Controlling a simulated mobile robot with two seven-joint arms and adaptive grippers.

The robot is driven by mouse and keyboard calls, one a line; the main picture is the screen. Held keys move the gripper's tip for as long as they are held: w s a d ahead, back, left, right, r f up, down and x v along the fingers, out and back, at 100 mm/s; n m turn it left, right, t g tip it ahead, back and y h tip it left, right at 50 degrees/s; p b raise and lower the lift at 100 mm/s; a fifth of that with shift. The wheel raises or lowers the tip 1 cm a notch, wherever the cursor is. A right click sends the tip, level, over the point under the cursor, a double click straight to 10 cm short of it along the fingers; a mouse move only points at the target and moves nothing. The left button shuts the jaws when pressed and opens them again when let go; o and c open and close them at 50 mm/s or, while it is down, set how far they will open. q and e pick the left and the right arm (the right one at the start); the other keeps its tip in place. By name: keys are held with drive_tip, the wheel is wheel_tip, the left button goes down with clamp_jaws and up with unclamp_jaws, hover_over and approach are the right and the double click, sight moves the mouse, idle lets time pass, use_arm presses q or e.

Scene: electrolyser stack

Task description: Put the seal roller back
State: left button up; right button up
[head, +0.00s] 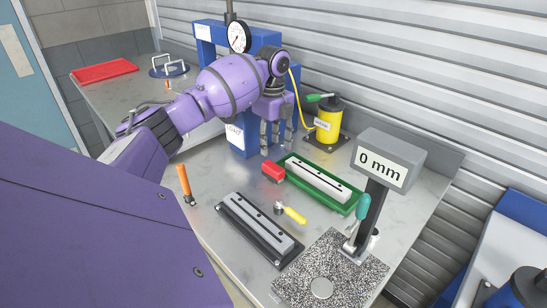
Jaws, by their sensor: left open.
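The seal roller, as far as I can tell, is the small tool with a yellow handle (293,215) and a dark and light head. It lies on the grey bench top (225,190) between the green tray and the black fixture. My left gripper (276,145) is open and empty, with its fingers pointing down behind the red block, in front of the blue press. It is apart from the roller, which lies nearer the camera. My right gripper is not in view.
A green tray (348,208) holds a pale bar, with a red block (272,171) at its left end. A black fixture (268,257) holds another bar. A 0 mm gauge (383,160) stands on a speckled plate (345,286). An orange-handled tool (184,179) is at the left edge. A yellow pump (327,125) stands behind.

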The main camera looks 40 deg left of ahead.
use_arm(q)
drive_tip(key=shift+r, duration=1.35)
